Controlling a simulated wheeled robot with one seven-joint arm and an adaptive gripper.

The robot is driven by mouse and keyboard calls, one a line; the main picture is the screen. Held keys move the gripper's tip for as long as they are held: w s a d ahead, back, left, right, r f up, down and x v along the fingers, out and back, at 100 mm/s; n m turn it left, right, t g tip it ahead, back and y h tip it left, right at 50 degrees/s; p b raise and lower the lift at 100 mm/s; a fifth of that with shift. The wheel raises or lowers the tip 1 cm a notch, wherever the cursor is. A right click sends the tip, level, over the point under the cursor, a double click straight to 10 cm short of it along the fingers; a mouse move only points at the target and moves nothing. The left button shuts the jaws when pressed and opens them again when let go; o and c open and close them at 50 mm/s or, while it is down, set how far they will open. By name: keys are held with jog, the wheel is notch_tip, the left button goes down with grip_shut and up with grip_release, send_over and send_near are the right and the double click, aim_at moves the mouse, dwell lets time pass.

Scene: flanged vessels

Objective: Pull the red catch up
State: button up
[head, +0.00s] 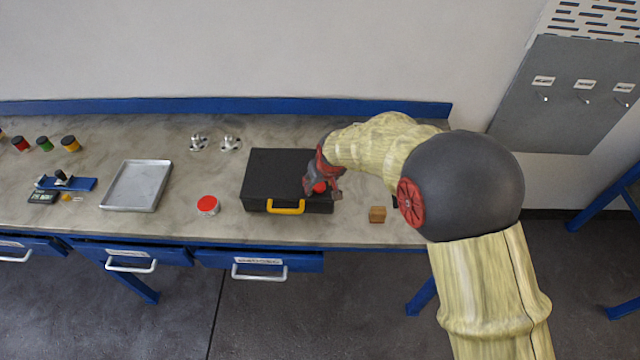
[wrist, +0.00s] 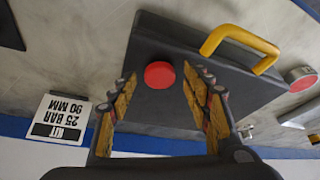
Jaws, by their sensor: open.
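The black case (head: 275,170) lies closed on the bench, with a yellow handle (head: 286,207) on its front side. In the wrist view the case (wrist: 215,95) fills the middle, and its handle (wrist: 238,45) is at upper right. The round red catch (wrist: 159,75) is on the case, seen between my fingertips. My gripper (wrist: 162,90) is open, one finger to each side of the catch; I cannot tell whether they touch it. In the head view my gripper (head: 330,192) is over the case's right front corner and hides part of it.
A red-topped tin (head: 207,205) stands left of the case, and a small wooden block (head: 377,214) lies to its right. A metal tray (head: 138,186) is further left. Two metal flanged fittings (head: 214,143) stand behind. A kit label (wrist: 60,118) shows in the wrist view.

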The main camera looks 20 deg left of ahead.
jog(key=shift+c, duration=0.2)
grip_shut()
dwell(0.6)
